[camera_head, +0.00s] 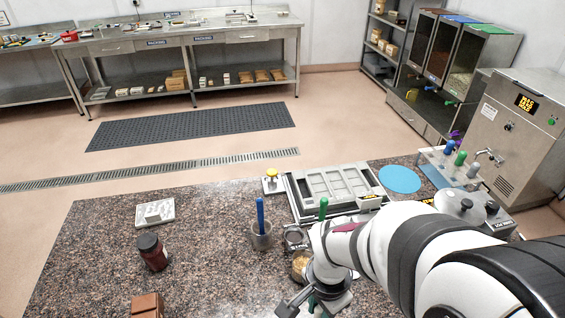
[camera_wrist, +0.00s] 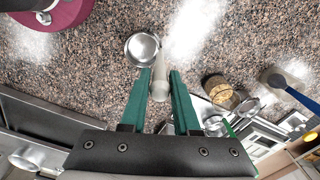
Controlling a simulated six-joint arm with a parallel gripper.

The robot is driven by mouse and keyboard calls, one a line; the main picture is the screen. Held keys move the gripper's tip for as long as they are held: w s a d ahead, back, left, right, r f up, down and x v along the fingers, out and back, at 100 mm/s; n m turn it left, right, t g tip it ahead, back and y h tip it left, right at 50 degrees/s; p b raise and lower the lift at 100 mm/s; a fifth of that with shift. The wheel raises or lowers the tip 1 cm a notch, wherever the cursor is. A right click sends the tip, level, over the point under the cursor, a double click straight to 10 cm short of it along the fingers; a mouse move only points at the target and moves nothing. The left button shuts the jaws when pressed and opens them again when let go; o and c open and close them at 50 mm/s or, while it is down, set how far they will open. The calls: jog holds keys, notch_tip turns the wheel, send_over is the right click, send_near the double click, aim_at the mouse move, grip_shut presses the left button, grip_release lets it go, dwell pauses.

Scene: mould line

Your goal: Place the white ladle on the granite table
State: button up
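In the wrist view, the green fingers of my gripper (camera_wrist: 161,72) are close together on both sides of the white handle of the white ladle (camera_wrist: 161,84). The handle nearly fills the gap, and the gripper looks shut on it. The ladle's round steel bowl (camera_wrist: 142,48) lies beyond the fingertips, over the speckled granite table (camera_wrist: 95,62). Whether the bowl touches the table is hard to tell. In the head view, my arm hides the ladle and most of the gripper. The granite table (camera_head: 95,240) fills the lower left there.
On the table, a dark jar (camera_head: 153,254), a grey cup with a blue handle (camera_head: 261,238), a cup of golden grains (camera_head: 299,266) and a brown block (camera_head: 147,305) stand near my arm. A white mould block (camera_head: 155,212) lies at left. The left front of the table has clear room.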

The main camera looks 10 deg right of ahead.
grip_shut()
dwell(1.0)
